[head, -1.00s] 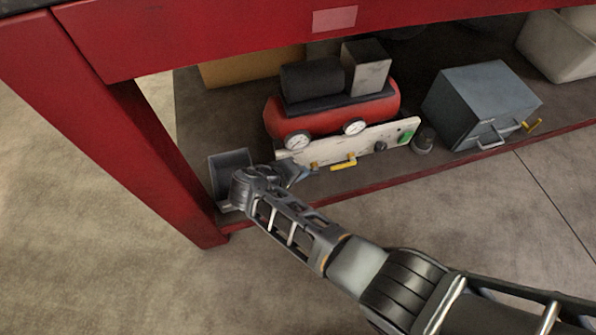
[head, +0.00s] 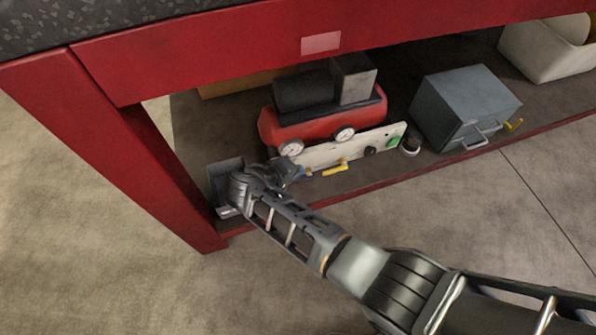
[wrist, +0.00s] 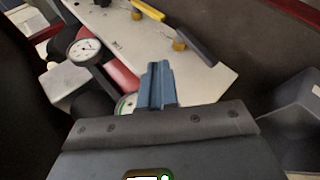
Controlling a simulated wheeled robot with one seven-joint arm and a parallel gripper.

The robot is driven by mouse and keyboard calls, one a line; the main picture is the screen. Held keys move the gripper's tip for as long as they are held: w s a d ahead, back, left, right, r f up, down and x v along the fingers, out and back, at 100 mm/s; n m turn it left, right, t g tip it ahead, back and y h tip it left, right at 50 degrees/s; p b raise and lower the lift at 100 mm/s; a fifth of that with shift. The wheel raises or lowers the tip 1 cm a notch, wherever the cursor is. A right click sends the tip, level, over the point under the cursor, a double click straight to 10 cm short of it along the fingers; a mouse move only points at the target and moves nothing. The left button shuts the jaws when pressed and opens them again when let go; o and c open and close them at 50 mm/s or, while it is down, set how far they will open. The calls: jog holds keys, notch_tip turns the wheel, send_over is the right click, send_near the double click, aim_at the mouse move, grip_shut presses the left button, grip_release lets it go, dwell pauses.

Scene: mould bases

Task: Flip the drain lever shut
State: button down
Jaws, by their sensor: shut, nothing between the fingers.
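A white panel (head: 360,145) stands in front of a red compressor tank (head: 300,130) on the low shelf. In the wrist view, the panel (wrist: 215,78) carries two brass valves, one with a yellow lever (wrist: 148,10) and one with a dark grey lever (wrist: 198,48). The yellow lever (head: 336,169) also shows in the head view. I cannot tell which is the drain lever. My gripper (wrist: 157,84) is shut and empty, its fingertips in front of the panel near the grey-levered valve, with a visible gap. In the head view my gripper (head: 294,171) is at the panel's left end.
Two dial gauges (head: 290,147) sit on the tank front. A dark open box (head: 225,170) is left of my wrist. The red bench beam (head: 220,50) is overhead.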

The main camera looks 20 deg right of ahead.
jog(key=p+v, duration=0.2)
jog(key=v, duration=0.5)
jog(key=shift+s+a, duration=0.2)
jog(key=shift+a, duration=0.15)
jog(key=shift+r, duration=0.15)
